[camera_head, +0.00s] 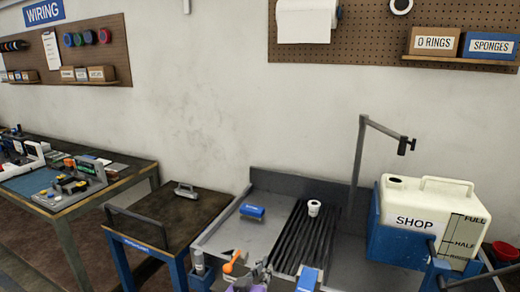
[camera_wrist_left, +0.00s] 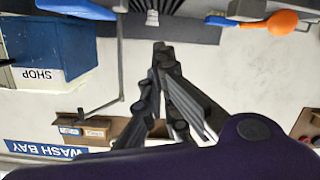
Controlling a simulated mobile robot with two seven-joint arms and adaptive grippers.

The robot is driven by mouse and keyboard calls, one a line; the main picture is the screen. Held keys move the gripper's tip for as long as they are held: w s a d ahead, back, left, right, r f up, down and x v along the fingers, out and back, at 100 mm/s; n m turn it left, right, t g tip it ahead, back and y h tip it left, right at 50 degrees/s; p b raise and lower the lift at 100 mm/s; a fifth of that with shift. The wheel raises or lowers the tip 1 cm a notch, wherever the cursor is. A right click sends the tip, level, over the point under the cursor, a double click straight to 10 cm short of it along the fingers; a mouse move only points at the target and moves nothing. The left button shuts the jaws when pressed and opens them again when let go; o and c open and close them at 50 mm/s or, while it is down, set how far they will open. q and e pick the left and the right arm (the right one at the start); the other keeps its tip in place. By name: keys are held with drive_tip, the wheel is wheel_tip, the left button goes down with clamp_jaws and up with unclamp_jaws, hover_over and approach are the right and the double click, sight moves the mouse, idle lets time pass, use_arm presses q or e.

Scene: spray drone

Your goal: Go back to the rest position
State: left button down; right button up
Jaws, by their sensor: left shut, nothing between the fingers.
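My left gripper (camera_head: 262,269) shows small at the bottom of the head view, in front of the grey bench. In the left wrist view its two dark fingers (camera_wrist_left: 161,50) meet at the tips, with nothing between them. The purple shell of my wrist fills the lower edge of that view. My right gripper is in neither view.
A grey wash bench (camera_head: 268,182) holds a blue item (camera_head: 252,211) and a white roll (camera_head: 314,208). An orange-ended tool (camera_head: 232,262) is close to my left gripper. A white SHOP tank (camera_head: 428,215) stands right; a dark-topped cart (camera_head: 185,217) stands left.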

use_arm(q)
drive_tip(key=s+a+f+g+y, duration=0.3)
drive_tip(key=s+a+f+y, duration=0.1)
drive_tip(key=s+a+f, duration=1.15)
drive_tip(key=s+a+f+g, duration=0.1)
drive_tip(key=s+f, duration=0.4)
drive_tip(key=s, duration=0.5)
drive_tip(key=s+a+f+g+y, duration=0.1)
drive_tip(key=s+a+f, duration=0.3)
drive_tip(key=s, duration=0.7)
drive_tip(key=shift+s+a+f+n+g+y, duration=0.15)
drive_tip(key=shift+s+f+n+g+y, duration=0.25)
drive_tip(key=shift+f, duration=0.3)
